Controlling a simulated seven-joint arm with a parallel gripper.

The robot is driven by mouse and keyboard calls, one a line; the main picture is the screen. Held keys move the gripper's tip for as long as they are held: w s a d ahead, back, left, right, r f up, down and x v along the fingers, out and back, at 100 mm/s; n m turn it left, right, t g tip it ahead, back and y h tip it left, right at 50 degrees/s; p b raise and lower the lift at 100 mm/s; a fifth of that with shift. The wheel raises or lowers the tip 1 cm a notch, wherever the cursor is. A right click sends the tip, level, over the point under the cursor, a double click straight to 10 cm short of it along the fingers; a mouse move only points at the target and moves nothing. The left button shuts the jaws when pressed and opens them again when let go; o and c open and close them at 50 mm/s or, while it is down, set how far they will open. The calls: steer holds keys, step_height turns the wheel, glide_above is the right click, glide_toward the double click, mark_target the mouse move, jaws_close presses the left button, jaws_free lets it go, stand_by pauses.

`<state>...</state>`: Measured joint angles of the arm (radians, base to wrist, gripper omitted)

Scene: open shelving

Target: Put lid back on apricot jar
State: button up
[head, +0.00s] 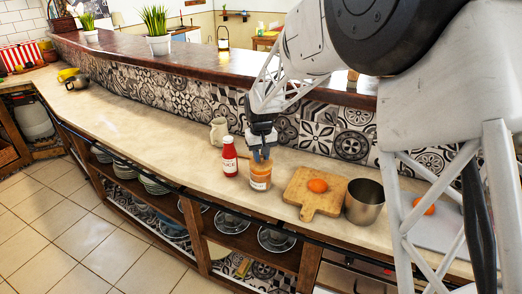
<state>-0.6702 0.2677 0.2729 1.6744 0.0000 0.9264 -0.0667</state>
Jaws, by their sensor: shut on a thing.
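The apricot jar (260,182) is a small glass jar with orange contents and a pale label. It stands upright on the pale counter, between a red sauce bottle and a wooden board.
The red sauce bottle (229,158) stands close left of the jar, with a cream jug (219,132) behind. The cutting board (300,200) with an orange fruit (317,185) and a metal pot (364,203) are to the right. The counter's left stretch (130,115) is clear.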

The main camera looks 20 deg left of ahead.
steer(key=shift+f, duration=1)
steer(key=shift+f, duration=0.2)
stand_by(1.8)
steer(key=o, duration=1.5)
steer(key=shift+c, duration=0.2)
steer(key=shift+r, duration=0.1)
steer(key=shift+r, duration=3.4)
steer(key=shift+c, duration=0.3)
